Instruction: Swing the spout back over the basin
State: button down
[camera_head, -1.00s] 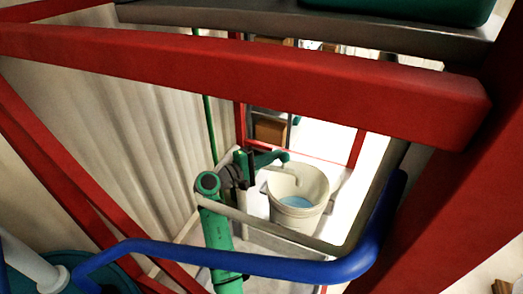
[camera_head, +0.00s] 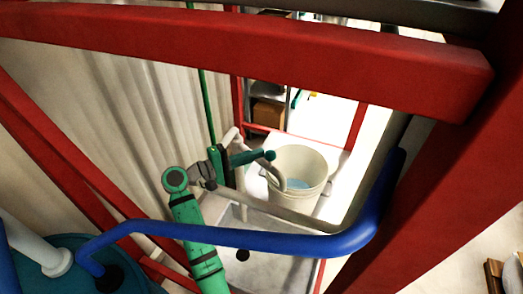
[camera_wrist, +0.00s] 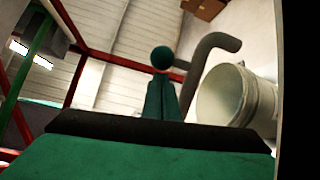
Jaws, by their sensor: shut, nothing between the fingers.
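The grey spout (camera_head: 274,174) is a bent pipe whose end hangs over the left part of the white bucket (camera_head: 312,198). The pale basin (camera_head: 280,262), with a dark drain hole, lies in front of the bucket, partly behind the blue pipe and my arm. My gripper (camera_head: 268,156) is shut and empty, its green tip pointing right beside the upper part of the spout. In the wrist view the shut fingers (camera_wrist: 161,62) stand just left of the spout (camera_wrist: 208,48); I cannot tell whether they touch. The bucket (camera_wrist: 232,92) is to their right.
A thick red beam (camera_head: 250,70) crosses above my arm. A blue pipe (camera_head: 270,240) runs across in front of the basin, and a red post (camera_head: 440,190) stands at right. A teal tank (camera_head: 70,270) is at lower left. Corrugated wall panels (camera_head: 130,120) line the left side.

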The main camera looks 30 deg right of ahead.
jog(key=shift+a, duration=0.45)
dwell(1.1)
jog(key=w+d, duration=0.2)
jog(key=shift+w+d+f, duration=0.3)
jog(key=shift+w+f, duration=0.05)
jog(key=w+a, duration=0.4)
jog(key=a, duration=0.5)
jog(key=shift+r, duration=0.3)
jog(key=shift+w+a, duration=0.1)
jog(key=shift+w, duration=0.05)
